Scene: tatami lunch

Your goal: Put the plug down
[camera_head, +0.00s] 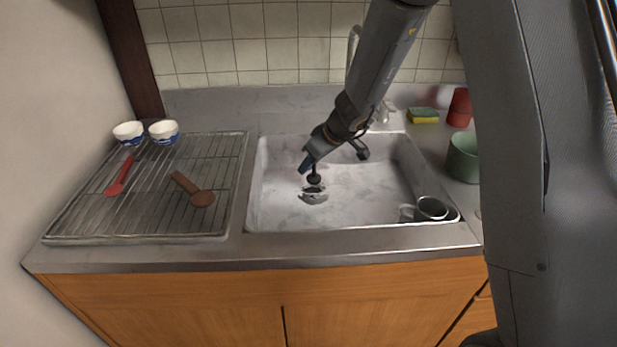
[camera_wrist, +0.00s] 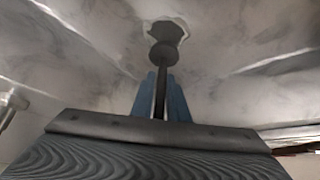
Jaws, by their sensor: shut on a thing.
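My gripper (camera_head: 306,165) is inside the sink, pointing down, with its blue fingers shut on the stem of the dark plug (camera_head: 314,179). The plug hangs just above the drain area (camera_head: 312,196) on the floor of the metal sink (camera_head: 283,208). In the wrist view the blue fingers (camera_wrist: 162,95) grip the thin stem, and the round dark plug (camera_wrist: 163,53) sits beyond the fingertips. It overlaps the drain (camera_wrist: 167,29) there. I cannot tell for sure whether the plug touches the sink floor.
Cups (camera_head: 431,208) stand in the sink's front right corner. The faucet (camera_head: 360,150) reaches over the sink's back. A drying rack (camera_head: 95,222) with a red utensil (camera_head: 120,177) and a brown spoon (camera_head: 201,198) lies left. A green container (camera_head: 463,158) stands right.

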